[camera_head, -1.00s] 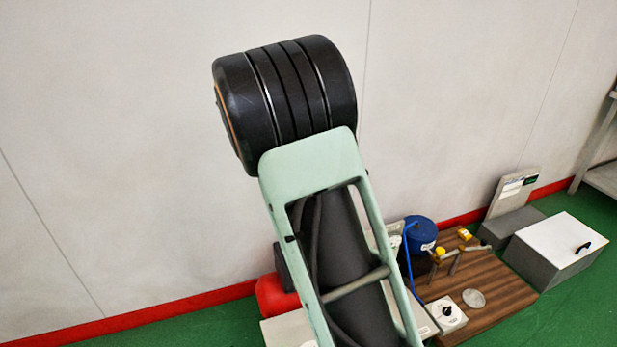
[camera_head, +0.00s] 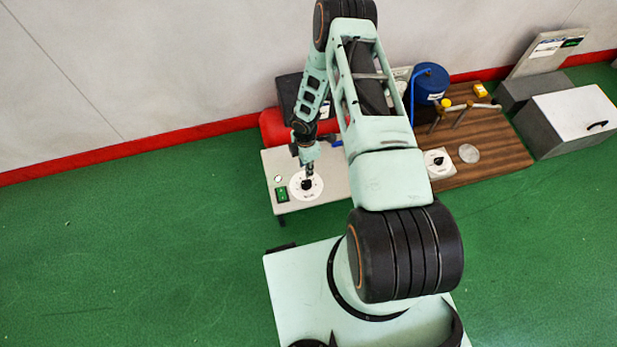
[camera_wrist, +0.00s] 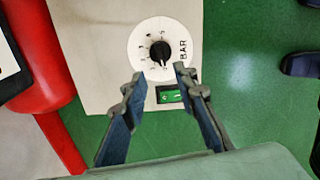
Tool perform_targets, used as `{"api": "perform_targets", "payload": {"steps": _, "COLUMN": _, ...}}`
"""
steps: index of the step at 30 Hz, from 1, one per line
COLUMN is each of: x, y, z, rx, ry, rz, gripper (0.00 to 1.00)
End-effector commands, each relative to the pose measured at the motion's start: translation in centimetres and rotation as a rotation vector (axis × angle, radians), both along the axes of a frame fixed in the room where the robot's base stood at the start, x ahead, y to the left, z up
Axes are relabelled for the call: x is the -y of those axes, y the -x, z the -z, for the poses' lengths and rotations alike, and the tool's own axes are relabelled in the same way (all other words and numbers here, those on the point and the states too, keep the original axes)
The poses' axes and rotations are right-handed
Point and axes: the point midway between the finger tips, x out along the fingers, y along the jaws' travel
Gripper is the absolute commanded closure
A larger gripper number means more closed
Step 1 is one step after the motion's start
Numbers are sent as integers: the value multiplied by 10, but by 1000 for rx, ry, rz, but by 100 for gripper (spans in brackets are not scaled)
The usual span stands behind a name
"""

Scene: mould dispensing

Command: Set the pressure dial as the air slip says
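The pressure dial (camera_head: 306,186) is a round white plate with a black knob, on the pale panel of the compressor unit. In the wrist view the dial (camera_wrist: 143,46) shows numbers around the knob (camera_wrist: 160,51) and the word BAR. The knob's exact setting is too small to read. My gripper (camera_head: 308,172) is just over the dial. In the wrist view my gripper (camera_wrist: 158,76) is open, its fingertips apart, with the knob beyond them and nothing between. A stand at the back right bears a paper slip (camera_head: 546,48); its writing is unreadable, and I cannot tell if it is the air slip.
A green switch (camera_head: 282,194) sits beside the dial. A red tank (camera_head: 273,127) lies behind the panel. A wooden board (camera_head: 490,150) holds a blue pot (camera_head: 431,85) and a second knob box (camera_head: 438,164). A grey box with white lid (camera_head: 575,118) stands right. Green floor is clear at left.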

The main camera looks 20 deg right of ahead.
Motion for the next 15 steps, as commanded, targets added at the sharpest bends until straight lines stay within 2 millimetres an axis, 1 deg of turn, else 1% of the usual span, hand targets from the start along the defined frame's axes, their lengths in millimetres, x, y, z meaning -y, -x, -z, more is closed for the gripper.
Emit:
{"api": "perform_targets", "payload": {"steps": 5, "x": -1, "y": 2, "z": 26, "rx": -3, "ry": -1, "rz": 1, "gripper": 73}}
{"api": "perform_targets", "payload": {"steps": 9, "x": 0, "y": 2, "z": 54, "rx": -3, "ry": -1, "rz": 1, "gripper": 73}}
{"api": "perform_targets", "payload": {"steps": 15, "x": 0, "y": 1, "z": 87, "rx": -1, "ry": -1, "rz": 1, "gripper": 73}}
